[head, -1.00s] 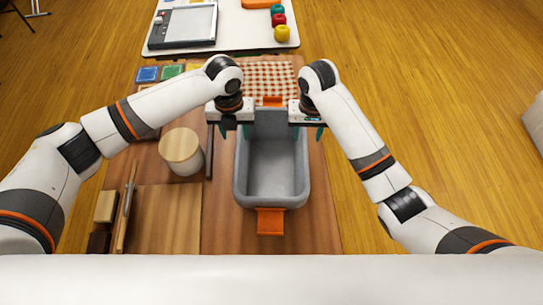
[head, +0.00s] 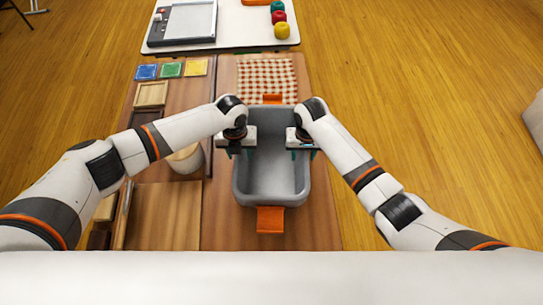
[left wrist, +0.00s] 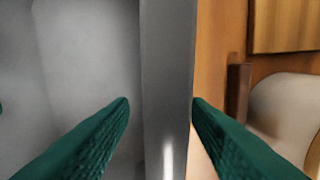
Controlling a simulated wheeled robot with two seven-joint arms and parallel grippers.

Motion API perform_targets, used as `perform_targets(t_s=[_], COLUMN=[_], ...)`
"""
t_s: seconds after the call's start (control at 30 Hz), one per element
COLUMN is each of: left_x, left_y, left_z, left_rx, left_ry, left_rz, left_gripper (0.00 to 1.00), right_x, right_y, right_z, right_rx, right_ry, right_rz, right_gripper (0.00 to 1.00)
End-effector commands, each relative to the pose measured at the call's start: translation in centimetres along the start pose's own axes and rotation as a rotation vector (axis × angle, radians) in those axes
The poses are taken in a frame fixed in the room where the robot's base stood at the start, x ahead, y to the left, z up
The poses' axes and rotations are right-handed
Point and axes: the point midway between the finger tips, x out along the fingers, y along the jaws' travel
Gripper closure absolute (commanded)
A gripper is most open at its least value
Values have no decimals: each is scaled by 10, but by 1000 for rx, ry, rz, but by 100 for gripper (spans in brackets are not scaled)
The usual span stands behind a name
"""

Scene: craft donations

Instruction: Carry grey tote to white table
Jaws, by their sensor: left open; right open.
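The grey tote (head: 270,197) is a deep open box with orange tabs at its near and far ends. It stands on the wooden table, and its inside looks empty. My left gripper (head: 241,153) is open at the tote's left side wall. In the left wrist view the grey wall (left wrist: 167,60) lies between the two green fingers of my left gripper (left wrist: 161,102), without being clamped. My right gripper (head: 303,153) is open at the right side wall; its exact fit around the wall is hard to see. The white table (head: 250,30) is at the far end.
The white table holds a grey-framed tray (head: 187,22) at left and coloured balls (head: 280,18) at right. Its near middle is bare. A checkered cloth (head: 266,75) lies beyond the tote. A round pale container (head: 186,160) stands left of the tote, partly behind my left arm.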

Motion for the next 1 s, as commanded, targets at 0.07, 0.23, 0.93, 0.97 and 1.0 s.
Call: perform_targets(t_s=[0.07, 0.23, 0.93, 0.97, 1.0], left_x=[1, 1, -2, -3, -5], left_y=[0, 0, 0, 0, 0], left_z=[0, 0, 0, 0, 0], left_rx=[0, 1, 0, 0, 0], left_ry=[0, 0, 1, 1, 1], left_rz=[0, -1, -1, -1, -2], left_gripper=[56, 56, 100, 100, 100], right_x=[1, 1, -2, -3, -5], right_y=[0, 0, 0, 0, 0], right_z=[0, 0, 0, 0, 0], right_rx=[-1, -1, -1, -1, -1], right_ry=[0, 0, -1, -1, -1], right_rz=[0, 0, 0, -1, -1], right_gripper=[56, 56, 100, 100, 100])
